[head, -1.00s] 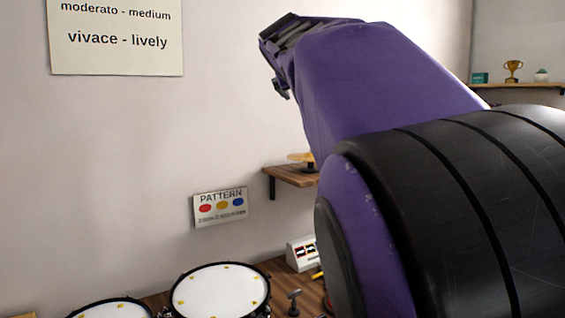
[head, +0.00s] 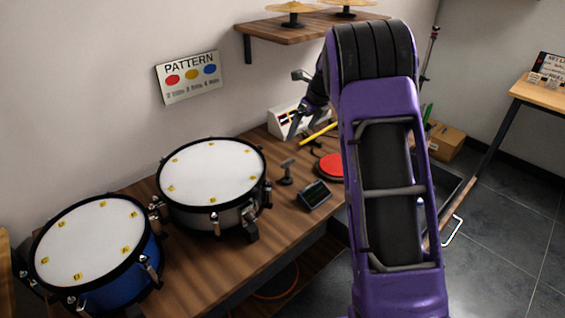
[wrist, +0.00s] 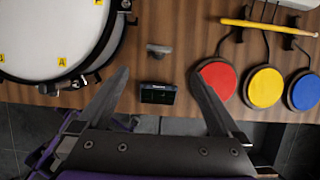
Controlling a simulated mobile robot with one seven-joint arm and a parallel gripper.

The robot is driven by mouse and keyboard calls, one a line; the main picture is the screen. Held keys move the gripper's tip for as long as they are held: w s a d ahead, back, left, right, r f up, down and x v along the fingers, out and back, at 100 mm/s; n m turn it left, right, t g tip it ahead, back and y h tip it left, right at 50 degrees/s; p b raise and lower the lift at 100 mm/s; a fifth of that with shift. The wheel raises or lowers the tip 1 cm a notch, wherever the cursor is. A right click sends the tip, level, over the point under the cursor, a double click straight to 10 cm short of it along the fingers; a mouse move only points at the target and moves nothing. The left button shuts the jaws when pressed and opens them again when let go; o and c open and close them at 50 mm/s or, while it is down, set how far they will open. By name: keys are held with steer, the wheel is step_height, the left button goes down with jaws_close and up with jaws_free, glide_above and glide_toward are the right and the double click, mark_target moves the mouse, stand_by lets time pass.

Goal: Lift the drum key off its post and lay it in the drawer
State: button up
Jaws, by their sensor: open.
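The drum key (head: 287,166) is a small dark grey T-shaped piece standing upright on the table, right of the white-topped drum. The wrist view shows its crossbar (wrist: 159,49) from above, and its post is mostly hidden there. My gripper (head: 304,134) is open and empty above the table. In the wrist view my gripper (wrist: 159,75) has the key beyond its fingertips, between their lines and apart from both. What looks like the drawer (head: 436,232), pulled out with a wooden front and a pale handle, lies right of my arm, partly hidden by it.
A small black device (head: 314,194) stands close to the key. Drums (head: 212,222) are on the left. Red (wrist: 217,80), yellow (wrist: 264,88) and blue (wrist: 305,91) pads and a yellow stick (wrist: 267,25) are on the right. A cymbal shelf (head: 290,31) overhangs the back.

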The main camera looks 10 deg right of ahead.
mark_target(288, 160)
steer(key=b+x, duration=0.2)
steer(key=x, duration=1.5)
steer(key=shift+f+b, duration=0.15)
steer(key=shift+b, duration=0.2)
steer(key=c, duration=1.3)
step_height(288, 160, up, 10)
steer(key=shift+r+p, duration=0.1)
steer(key=shift+p, duration=0.8)
